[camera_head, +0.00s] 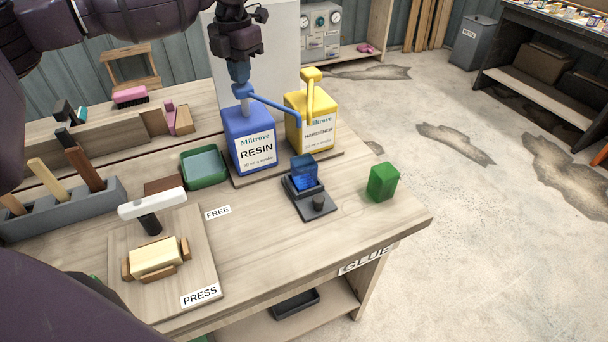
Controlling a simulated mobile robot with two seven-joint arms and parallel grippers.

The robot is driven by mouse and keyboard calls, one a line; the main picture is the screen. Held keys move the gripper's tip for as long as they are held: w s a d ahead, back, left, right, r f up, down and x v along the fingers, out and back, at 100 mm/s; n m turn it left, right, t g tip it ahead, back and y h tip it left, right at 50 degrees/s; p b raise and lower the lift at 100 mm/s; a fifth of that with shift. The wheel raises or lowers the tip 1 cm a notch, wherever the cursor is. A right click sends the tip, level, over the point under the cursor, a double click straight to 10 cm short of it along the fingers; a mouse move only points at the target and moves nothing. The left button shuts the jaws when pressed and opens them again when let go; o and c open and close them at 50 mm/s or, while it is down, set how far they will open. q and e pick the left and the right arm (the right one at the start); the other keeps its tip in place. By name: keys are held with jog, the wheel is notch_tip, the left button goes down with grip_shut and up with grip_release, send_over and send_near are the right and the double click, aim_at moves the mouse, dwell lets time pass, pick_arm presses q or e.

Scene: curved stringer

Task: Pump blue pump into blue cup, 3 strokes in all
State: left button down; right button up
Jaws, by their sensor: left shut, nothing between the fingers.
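The blue resin pump container (250,138) stands at the back of the bench, labelled RESIN. Its blue spout (275,108) slopes down to the right and ends above and behind the blue cup. The blue cup (304,170) sits on a small dark scale-like stand (317,206) in front of the containers. My left gripper (239,74) is shut and empty, pointing down right over the top of the blue pump. Whether it touches the pump head is hard to tell. My right gripper is not in view.
A yellow hardener pump (311,123) stands right beside the blue one. A green block (383,182) is near the bench's right edge. A green tray (205,167) lies left of the pump. A press board (190,240) with a mallet is at front left.

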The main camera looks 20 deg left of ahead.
pick_arm(q)
jog(key=shift+f, duration=0.6)
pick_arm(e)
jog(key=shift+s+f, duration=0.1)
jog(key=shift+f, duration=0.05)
pick_arm(q)
jog(key=shift+f, duration=1)
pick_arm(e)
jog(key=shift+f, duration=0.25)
pick_arm(q)
jog(key=shift+r, duration=0.1)
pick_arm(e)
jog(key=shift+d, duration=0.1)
pick_arm(q)
jog(key=shift+r, duration=0.2)
jog(key=shift+r+p, duration=0.8)
jog(key=shift+r, duration=1.25)
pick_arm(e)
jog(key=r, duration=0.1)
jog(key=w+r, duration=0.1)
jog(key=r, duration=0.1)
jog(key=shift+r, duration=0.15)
pick_arm(q)
jog(key=shift+f, duration=0.2)
